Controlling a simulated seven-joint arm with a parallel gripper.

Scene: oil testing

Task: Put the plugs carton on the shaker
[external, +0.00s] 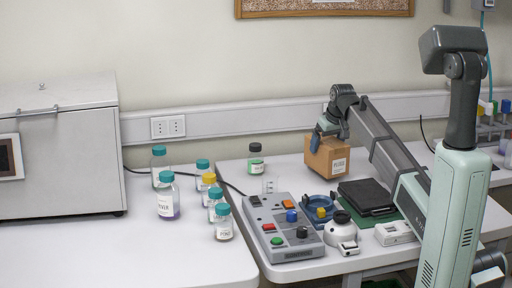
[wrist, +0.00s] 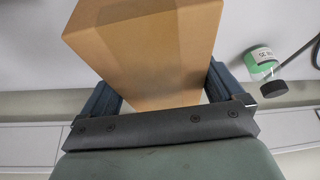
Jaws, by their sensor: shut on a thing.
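The plugs carton (external: 325,158) is a brown box with a white label, near the back of the right-hand bench. My gripper (external: 327,128) is above it and shut on its upper part. In the wrist view the carton (wrist: 145,45) fills the space between the two blue fingers of my gripper (wrist: 163,98). I cannot tell whether its underside touches the bench. A dark flat-topped device (external: 366,194) on a green mat, right of and nearer than the carton, looks like the shaker, but I cannot read any name on it.
A grey button box (external: 284,228), a blue ring-shaped device (external: 318,205) and a white round device (external: 341,231) stand in front of the carton. A green bottle with a black cap (external: 256,159) stands to its left. Several teal-capped bottles stand on the left bench.

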